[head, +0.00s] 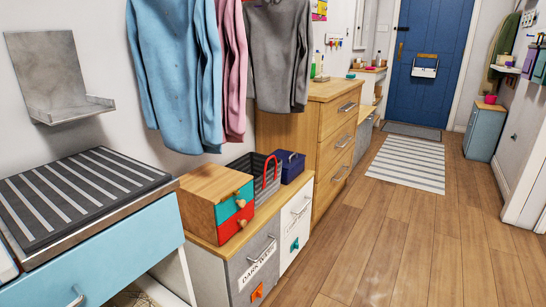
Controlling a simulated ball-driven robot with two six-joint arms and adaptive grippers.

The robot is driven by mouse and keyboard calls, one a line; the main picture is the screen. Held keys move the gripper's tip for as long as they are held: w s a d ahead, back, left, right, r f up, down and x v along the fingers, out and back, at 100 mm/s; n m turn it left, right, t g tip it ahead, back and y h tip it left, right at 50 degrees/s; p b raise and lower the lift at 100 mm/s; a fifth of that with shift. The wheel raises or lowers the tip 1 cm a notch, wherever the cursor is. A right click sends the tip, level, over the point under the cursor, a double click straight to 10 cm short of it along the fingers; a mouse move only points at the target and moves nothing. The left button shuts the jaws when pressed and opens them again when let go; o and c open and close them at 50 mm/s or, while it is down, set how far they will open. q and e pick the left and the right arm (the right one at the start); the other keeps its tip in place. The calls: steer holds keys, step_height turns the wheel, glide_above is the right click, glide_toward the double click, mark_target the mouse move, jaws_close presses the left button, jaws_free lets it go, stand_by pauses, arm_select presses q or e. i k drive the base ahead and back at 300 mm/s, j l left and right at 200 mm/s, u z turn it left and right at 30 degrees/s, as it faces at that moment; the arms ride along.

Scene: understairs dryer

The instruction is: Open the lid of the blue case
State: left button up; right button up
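The blue case (290,170) is a small dark blue box in the middle of the head view. It stands on the low wooden bench top, at its far end beside the tall wooden drawers. Its lid looks shut, though it is too small to see the lid edge or latch clearly. Neither of my grippers is in view.
A striped basket (242,168) with a red handle stands just left of the case. A wooden box (207,197) with teal and red drawers is nearer. Tall wooden drawers (325,150) stand behind. Clothes (178,70) hang above. The wooden floor (400,235) at right is clear.

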mark_target(283, 155)
steer(key=i+l+u, duration=0.1)
steer(key=u, duration=0.25)
steer(key=i+l+u, duration=0.1)
steer(key=u, duration=0.25)
steer(key=i+l+u, duration=0.1)
steer(key=l+u, duration=0.15)
steer(key=u, duration=0.15)
